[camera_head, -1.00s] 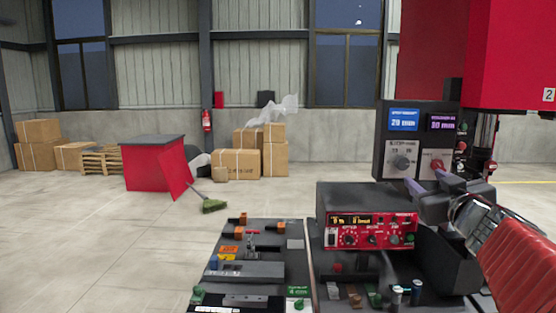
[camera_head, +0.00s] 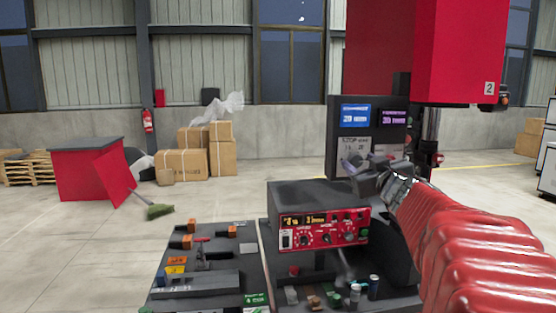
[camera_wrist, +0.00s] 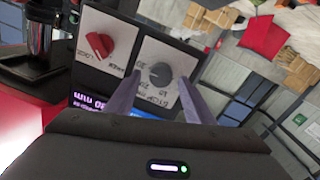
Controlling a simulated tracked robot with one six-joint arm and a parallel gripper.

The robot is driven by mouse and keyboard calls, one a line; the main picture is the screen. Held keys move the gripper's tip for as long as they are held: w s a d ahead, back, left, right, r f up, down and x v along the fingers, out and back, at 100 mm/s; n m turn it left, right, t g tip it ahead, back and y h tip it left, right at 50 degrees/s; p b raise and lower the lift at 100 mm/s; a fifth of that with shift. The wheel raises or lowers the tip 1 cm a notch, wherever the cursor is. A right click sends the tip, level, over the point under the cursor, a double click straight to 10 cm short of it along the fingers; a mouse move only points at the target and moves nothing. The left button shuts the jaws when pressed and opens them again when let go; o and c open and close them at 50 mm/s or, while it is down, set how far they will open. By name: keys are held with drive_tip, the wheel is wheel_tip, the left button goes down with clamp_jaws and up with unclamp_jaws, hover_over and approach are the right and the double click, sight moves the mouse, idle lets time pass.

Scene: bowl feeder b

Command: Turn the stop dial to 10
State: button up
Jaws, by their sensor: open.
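The stop dial is a dark grey round knob (camera_wrist: 160,74) on a white plate with printed numbers, seen tilted in the wrist view. My gripper (camera_wrist: 160,84) is open, with one finger on each side of the dial. I cannot tell whether the fingers touch it. In the head view my gripper (camera_head: 361,166) is in front of the control panel (camera_head: 336,108) and hides the dial. Part of the white stop plate (camera_head: 355,144) shows above the fingers. The dial's exact setting is too small to read.
A red knob (camera_wrist: 99,45) sits on the plate beside the dial. A blue screen (camera_head: 356,116) and a purple screen (camera_head: 394,118) are above the plates. A black box with a red front (camera_head: 322,230) stands below the panel. A red machine head (camera_head: 458,50) hangs at upper right.

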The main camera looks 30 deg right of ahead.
drive_tip(key=shift+w+d, duration=0.1)
drive_tip(key=shift+w, duration=0.25)
drive_tip(key=shift+c, duration=0.3)
drive_tip(key=c, duration=1)
